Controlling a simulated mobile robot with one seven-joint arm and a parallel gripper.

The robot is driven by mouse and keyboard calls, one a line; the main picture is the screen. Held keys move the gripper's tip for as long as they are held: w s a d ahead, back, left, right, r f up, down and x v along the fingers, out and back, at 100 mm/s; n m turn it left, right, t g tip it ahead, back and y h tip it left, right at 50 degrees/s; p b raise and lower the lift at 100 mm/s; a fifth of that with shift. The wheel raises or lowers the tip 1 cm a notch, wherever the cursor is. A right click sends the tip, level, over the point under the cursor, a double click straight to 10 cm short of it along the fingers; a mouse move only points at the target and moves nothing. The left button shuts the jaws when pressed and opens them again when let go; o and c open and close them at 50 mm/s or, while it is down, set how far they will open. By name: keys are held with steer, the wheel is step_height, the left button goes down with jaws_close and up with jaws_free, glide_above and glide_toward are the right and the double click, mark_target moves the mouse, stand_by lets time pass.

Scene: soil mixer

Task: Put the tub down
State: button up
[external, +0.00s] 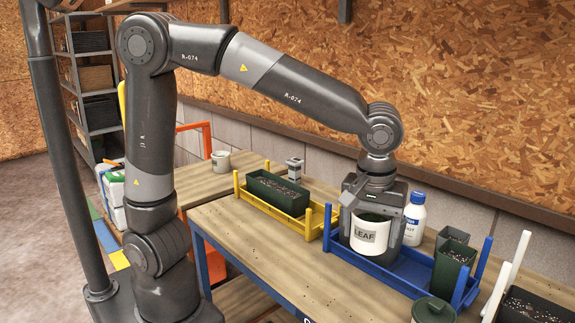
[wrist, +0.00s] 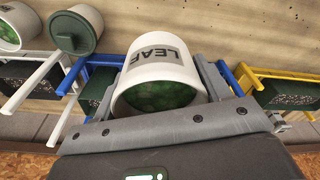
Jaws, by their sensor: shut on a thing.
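The white tub (external: 370,234) has a "LEAF" label and green contents. My gripper (external: 371,226) points down and is shut on it, with a finger on each side. In the wrist view the tub (wrist: 160,48) sits between the fingers, its open mouth toward the camera. In the external view the tub appears upright at the left part of the blue tray (external: 393,287). I cannot tell whether its base touches anything. The tray's surface under it is hidden.
A white bottle (external: 414,220) is close behind my gripper. A yellow tray (external: 281,222) holds a dark planter (external: 278,194). The bench front (external: 290,270) is clear; a green-lidded container (external: 433,310) stands front right.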

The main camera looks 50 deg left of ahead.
steer(key=w+a+n+g, duration=0.1)
steer(key=w+a+n, duration=0.6)
steer(key=w+a, duration=0.6)
steer(key=w+a+n, duration=0.8)
steer(key=w+a, duration=0.1)
steer(key=a, duration=0.8)
steer(key=w+a+n, duration=0.1)
steer(key=a+n, duration=0.4)
steer(key=a, duration=0.9)
steer(key=n+g, duration=0.2)
steer(key=n, duration=1.1)
glide_above(184, 176)
steer(key=shift+h, duration=0.3)
steer(key=f, duration=1.2)
steer(key=shift+w+d, duration=0.3)
steer(key=shift+d, duration=0.1)
steer(key=shift+s+a+f, duration=0.1)
steer(key=shift+a+f, duration=0.1)
steer(key=shift+f, duration=1.9)
